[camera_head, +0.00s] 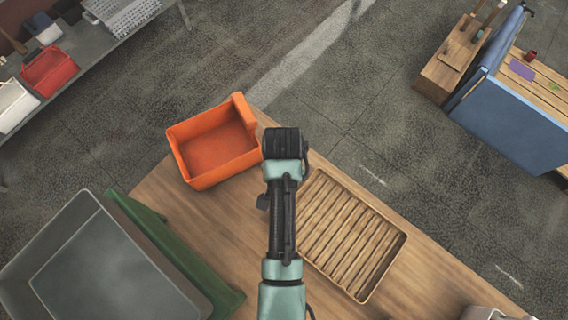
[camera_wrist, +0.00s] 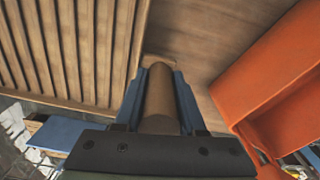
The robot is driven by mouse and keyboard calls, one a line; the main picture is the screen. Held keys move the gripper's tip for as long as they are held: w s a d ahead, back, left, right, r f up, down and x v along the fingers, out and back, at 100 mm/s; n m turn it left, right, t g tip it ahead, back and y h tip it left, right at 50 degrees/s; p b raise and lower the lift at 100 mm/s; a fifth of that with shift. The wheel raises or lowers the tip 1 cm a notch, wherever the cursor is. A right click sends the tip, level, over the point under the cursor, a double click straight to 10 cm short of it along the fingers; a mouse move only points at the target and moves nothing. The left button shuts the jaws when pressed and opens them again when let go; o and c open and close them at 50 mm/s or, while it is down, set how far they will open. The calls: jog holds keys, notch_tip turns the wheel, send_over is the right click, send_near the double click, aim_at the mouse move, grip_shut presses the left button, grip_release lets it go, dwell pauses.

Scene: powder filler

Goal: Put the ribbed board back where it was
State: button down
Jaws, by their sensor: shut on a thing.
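The ribbed board (camera_head: 350,235), light brown wood with parallel slats and a raised rim, appears to lie flat on the wooden table, right of my arm. In the wrist view its ribs (camera_wrist: 70,45) fill the upper left, beside my fingers. My gripper (camera_wrist: 160,80) is shut on a brown wooden cylinder (camera_wrist: 159,105), like a handle, between its blue fingers. I cannot tell whether this cylinder is joined to the board. In the head view my own arm covers the fingertips and the held piece.
An orange bin (camera_head: 190,173) stands on the table left of my gripper, also close by in the wrist view (camera_wrist: 265,85). A large grey bin (camera_head: 85,265) and a green object (camera_head: 165,240) stand at lower left. Bare tabletop (camera_head: 430,265) shows right of the board.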

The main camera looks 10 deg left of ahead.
jog(key=shift+f, duration=1.35)
jog(key=shift+f, duration=0.15)
jog(key=c, duration=0.5)
grip_release()
